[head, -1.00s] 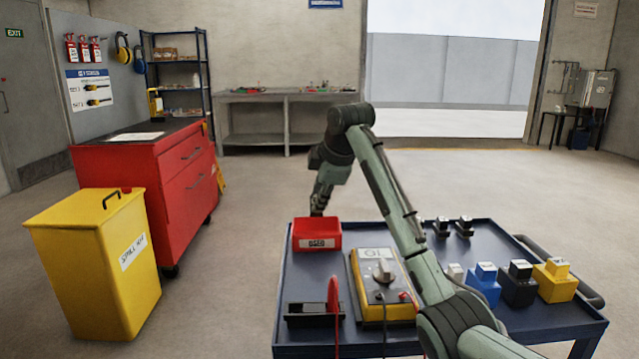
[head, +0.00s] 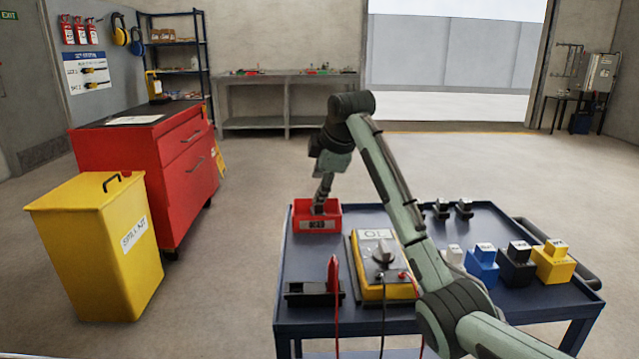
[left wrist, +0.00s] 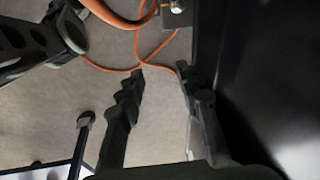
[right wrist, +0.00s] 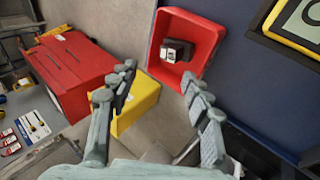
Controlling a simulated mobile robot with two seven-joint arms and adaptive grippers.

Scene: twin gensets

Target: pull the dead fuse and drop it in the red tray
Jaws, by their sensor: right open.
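The red tray (head: 318,226) stands at the back left corner of the blue trolley. In the right wrist view the tray (right wrist: 160,38) holds a dark block with a pale label, apparently the fuse (right wrist: 177,50). My right gripper (head: 319,207) points down at the tray. In its wrist view its fingers (right wrist: 157,77) are spread with nothing between them, and the fuse lies apart from them on the tray floor. My left gripper (left wrist: 160,72) shows only in its own wrist view, fingers apart and empty, near orange cables (left wrist: 142,66).
The trolley (head: 300,262) also bears a yellow meter (head: 374,247) with leads, a black holder (head: 305,293), two small dark blocks (head: 453,209) and several coloured blocks (head: 518,265). A yellow spill bin (head: 95,250) and red cabinet (head: 150,180) stand left. Floor between is clear.

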